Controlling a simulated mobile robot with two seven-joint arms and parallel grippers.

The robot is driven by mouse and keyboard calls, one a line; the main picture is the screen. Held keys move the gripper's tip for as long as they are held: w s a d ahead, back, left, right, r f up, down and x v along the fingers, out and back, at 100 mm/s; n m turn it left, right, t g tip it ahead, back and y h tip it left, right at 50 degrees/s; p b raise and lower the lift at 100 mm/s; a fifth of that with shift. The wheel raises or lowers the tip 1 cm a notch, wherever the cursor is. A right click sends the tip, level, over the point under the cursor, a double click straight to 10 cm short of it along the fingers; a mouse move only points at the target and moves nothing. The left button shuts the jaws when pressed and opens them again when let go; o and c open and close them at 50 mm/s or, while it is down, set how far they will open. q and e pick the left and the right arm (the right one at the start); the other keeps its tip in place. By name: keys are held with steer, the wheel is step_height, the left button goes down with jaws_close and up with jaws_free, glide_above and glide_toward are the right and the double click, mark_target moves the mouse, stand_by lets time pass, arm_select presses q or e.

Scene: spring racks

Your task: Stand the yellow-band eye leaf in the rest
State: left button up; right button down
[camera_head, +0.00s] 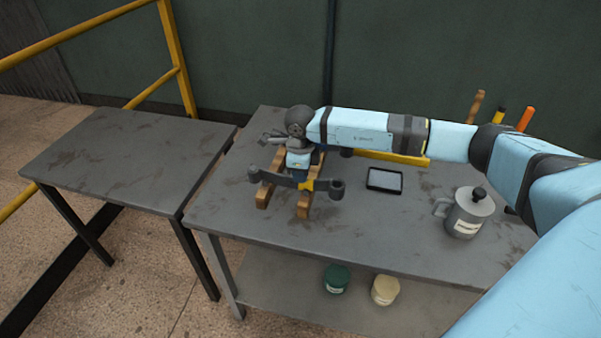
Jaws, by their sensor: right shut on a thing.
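The yellow-band eye leaf is a dark grey curved bar with a rolled eye (337,190) at its right end and a yellow band (307,185) near its middle. My right gripper (298,175) points down and is shut on this leaf. The leaf lies crosswise over the wooden rails of a rest (304,207), towards their near ends. I cannot tell whether it touches the rails. My gripper and wrist hide part of the leaf and of the rest. My left gripper is not in view.
Another grey metal piece (272,136) shows behind my wrist. A dark tablet (385,180), a yellow bar (405,158) and a grey lidded mug (466,213) are to the right. A bare side table (125,150) stands left. Two jars sit on the lower shelf (270,275).

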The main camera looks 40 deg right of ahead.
steer(key=shift+f+b, duration=0.3)
stand_by(0.5)
steer(key=shift+c, duration=1.9)
jaws_free()
steer(key=shift+f, duration=0.1)
steer(key=shift+r+p, duration=2.2)
steer(key=shift+r, duration=1.85)
